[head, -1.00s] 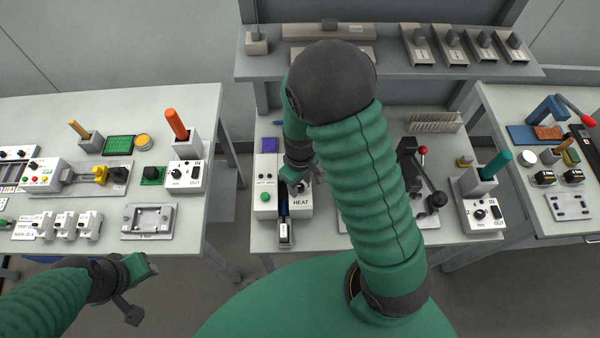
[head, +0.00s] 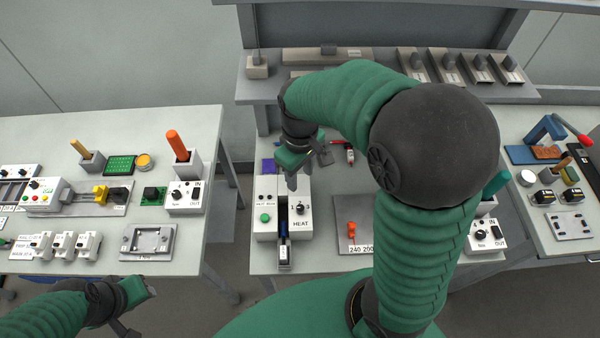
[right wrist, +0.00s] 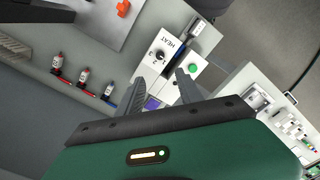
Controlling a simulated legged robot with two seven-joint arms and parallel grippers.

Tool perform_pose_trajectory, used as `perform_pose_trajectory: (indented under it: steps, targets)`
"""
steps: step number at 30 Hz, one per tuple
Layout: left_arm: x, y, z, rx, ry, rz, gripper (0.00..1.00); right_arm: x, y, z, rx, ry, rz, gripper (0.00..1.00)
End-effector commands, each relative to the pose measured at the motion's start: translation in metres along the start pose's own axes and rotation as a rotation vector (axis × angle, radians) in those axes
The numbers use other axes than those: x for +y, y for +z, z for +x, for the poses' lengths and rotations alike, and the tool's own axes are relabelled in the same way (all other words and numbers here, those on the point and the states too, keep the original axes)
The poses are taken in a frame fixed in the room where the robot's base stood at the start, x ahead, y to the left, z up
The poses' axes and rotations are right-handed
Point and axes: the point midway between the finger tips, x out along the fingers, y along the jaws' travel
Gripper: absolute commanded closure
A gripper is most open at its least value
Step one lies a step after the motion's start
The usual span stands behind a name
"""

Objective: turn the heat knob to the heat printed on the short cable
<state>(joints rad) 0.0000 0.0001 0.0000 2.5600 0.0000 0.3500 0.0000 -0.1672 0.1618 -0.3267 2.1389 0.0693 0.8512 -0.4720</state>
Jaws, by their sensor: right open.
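The heat knob (head: 299,209) is a small black dial on the right of the white HEAT box (head: 268,224); it also shows in the right wrist view (right wrist: 158,56). Its exact setting is too small to read. A dark blue piece (head: 283,210) sits in the box's middle slot, with a white label (head: 285,251) at its front end. I cannot tell whether this is the short cable, and the print is unreadable. My right gripper (head: 292,182) is open and empty, just behind and above the knob, apart from it. My left gripper (head: 148,284) is at lower left, its jaws unclear.
A green button (head: 265,217) is on the box's left. A plate (head: 342,212) marked 240 and 200 with an orange piece (head: 351,230) stands to the right. Small red and blue tagged pieces (right wrist: 83,74) lie behind.

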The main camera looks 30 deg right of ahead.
Motion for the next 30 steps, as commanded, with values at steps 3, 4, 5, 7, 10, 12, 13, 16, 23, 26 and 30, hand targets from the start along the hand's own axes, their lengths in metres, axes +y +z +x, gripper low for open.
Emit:
perform_pose_trajectory:
  steps: [3, 4, 5, 7, 10, 12, 13, 16, 23, 26, 30]
  targets:
    - [0.0, 0.002, 0.009, 0.0, 0.0, 0.0, 0.64, 0.0, 0.0, 0.005, 0.002, -0.006, 0.092, 0.57]
    - [0.0, 0.003, 0.014, 0.0, 0.0, 0.0, 0.64, 0.0, 0.0, 0.006, 0.003, -0.009, 0.151, 0.57]
    - [0.0, 0.005, 0.02, 0.0, 0.0, 0.0, 0.64, 0.0, 0.0, 0.008, 0.003, -0.012, 0.223, 0.57]
    - [0.0, 0.007, 0.032, 0.0, 0.0, 0.0, 0.64, 0.0, 0.0, 0.009, 0.003, -0.014, 0.412, 0.57]
    - [0.0, 0.01, 0.043, 0.0, 0.0, 0.0, 0.64, 0.0, 0.001, 0.007, 0.003, -0.01, 0.659, 0.57]
    - [0.0, 0.011, 0.047, 0.0, 0.0, 0.0, 0.64, -0.001, 0.002, 0.003, 0.003, -0.004, 0.779, 0.57]
    - [0.0, 0.011, 0.048, 0.0, 0.0, 0.0, 0.64, -0.001, 0.002, 0.002, 0.003, -0.002, 0.811, 0.57]
    - [0.0, 0.011, 0.047, 0.0, 0.0, 0.0, 0.64, -0.002, 0.002, 0.004, 0.0, 0.001, 0.857, 0.57]
    - [0.0, 0.011, 0.046, 0.0, 0.0, 0.0, 0.64, -0.002, 0.003, 0.05, -0.007, 0.0, 0.855, 0.57]
    - [0.0, 0.011, 0.047, 0.0, 0.0, 0.0, 0.64, -0.003, 0.003, 0.077, -0.007, 0.0, 0.855, 0.57]
    - [0.0, 0.011, 0.049, 0.0, 0.0, 0.0, 0.64, -0.003, 0.004, 0.115, -0.006, -0.001, 0.854, 0.57]
